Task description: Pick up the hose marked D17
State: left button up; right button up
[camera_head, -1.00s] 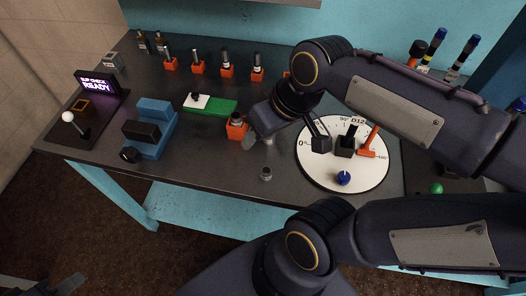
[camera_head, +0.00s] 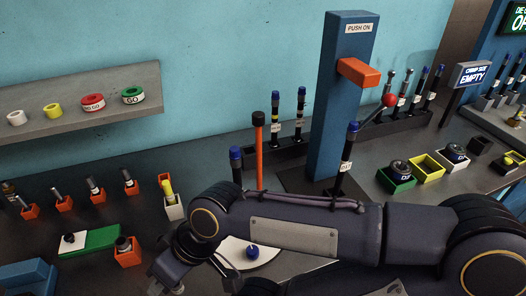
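Several dark hoses with blue caps stand upright at the back of the table. One labelled hose (camera_head: 346,163) stands right in front of the blue post; its tag looks like D17 but is too small to read surely. Two more blue-capped hoses (camera_head: 300,112) (camera_head: 277,122) stand left of the post, and another hose (camera_head: 237,166) is nearer, its foot hidden by my arm. My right gripper (camera_head: 168,284) is low at the bottom left, well away from the labelled hose. Its fingertips are partly cut off, so its opening is unclear. My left gripper is out of view.
A blue post (camera_head: 343,60) with an orange lever (camera_head: 358,72) carries a "PUSH ON" sign. A black-topped orange rod (camera_head: 259,150) stands to its left. Coloured bins (camera_head: 396,179) are at the right. My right arm covers the front middle and most of the white dial (camera_head: 232,246).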

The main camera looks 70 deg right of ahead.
aim_at(353, 129)
jog(key=z, duration=3.05)
